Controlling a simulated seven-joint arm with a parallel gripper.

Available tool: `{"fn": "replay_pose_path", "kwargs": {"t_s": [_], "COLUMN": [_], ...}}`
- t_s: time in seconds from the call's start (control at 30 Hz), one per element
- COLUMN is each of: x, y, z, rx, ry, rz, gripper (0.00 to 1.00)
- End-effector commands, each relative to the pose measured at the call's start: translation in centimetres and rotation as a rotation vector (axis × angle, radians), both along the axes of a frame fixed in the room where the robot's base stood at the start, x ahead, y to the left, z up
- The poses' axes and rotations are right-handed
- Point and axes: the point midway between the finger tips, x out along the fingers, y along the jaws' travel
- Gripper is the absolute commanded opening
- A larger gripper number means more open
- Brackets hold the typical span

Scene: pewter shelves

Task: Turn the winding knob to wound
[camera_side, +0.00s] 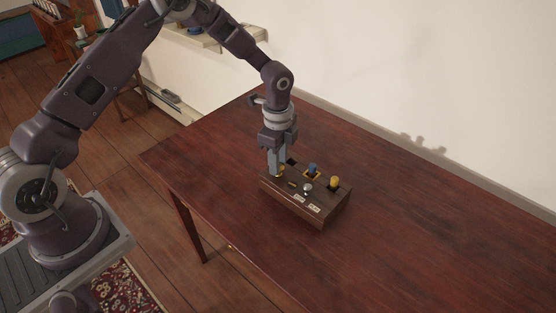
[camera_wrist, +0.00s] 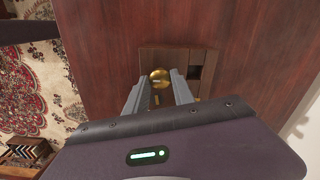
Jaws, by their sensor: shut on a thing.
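A dark brown wooden box (camera_side: 326,217) stands on the table with several controls on its top. My gripper (camera_side: 277,173) points down at the box's left end. Its fingers are closed on a round brass knob, which I take for the winding knob; only a small brass edge shows in the side view. In the wrist view the brass knob (camera_wrist: 160,75) lies between the two fingertips (camera_wrist: 159,84), with a slot-like mark on its face. The labels are too small to read, so I cannot tell its setting.
On the box top are a blue knob (camera_side: 313,168), a yellow knob (camera_side: 334,182) and a silver knob (camera_side: 308,188), close to my gripper. The red-brown table (camera_side: 430,220) is clear around the box. A white wall (camera_side: 430,70) rises behind it.

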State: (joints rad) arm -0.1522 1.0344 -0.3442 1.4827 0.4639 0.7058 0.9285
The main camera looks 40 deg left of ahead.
Motion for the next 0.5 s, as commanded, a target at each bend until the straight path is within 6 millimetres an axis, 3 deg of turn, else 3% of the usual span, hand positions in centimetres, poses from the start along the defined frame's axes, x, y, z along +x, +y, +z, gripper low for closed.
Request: {"fn": "replay_pose_path", "kwargs": {"t_s": [0.17,0.2,0.27,0.5], "x": [0.05,0.05,0.04,0.0], "y": [-0.12,-0.12,-0.1,-0.05], "z": [0.09,0.09,0.08,0.03], "rx": [-0.002,-0.002,-0.002,-0.001], "ry": [-0.001,-0.001,-0.001,0.0], "rz": [-0.001,-0.001,-0.001,0.0], "gripper": [0.0,0.38,0.49,0.52]}}
